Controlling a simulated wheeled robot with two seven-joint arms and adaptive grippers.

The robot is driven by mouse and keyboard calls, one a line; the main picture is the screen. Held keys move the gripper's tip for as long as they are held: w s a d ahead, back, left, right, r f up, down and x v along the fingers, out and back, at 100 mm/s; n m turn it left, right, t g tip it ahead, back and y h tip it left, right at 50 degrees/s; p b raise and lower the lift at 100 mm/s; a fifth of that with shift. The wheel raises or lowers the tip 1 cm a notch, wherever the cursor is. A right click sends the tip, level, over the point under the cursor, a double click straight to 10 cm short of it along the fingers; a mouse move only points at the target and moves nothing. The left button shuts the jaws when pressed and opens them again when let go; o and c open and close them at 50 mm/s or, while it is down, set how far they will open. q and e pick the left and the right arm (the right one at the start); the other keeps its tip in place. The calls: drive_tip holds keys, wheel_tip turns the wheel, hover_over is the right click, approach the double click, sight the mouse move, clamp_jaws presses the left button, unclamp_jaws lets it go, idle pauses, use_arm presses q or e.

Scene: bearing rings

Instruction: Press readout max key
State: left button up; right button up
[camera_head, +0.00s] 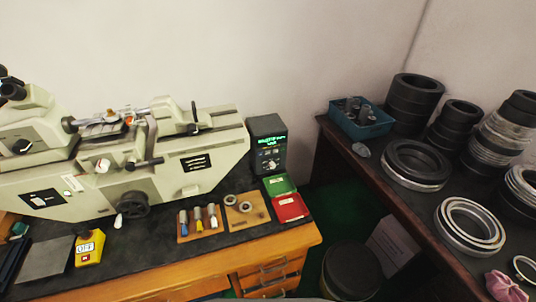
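The readout (267,143) is a small dark box with a lit green display. It stands at the right back of the left bench, against the wall and beside the large cream-coloured machine (215,165). Some small pale controls show on its front below the display, but they are too small to tell which is the max key. Neither of my grippers is in the head view.
Open green and red boxes (290,207) lie in front of the readout. Wooden boards (246,211) with small rings and tools lie left of them. A yellow OFF box (89,248) sits front left. Bearing rings (470,226) and a blue bin (361,121) occupy the right table.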

clamp_jaws()
idle(1.2)
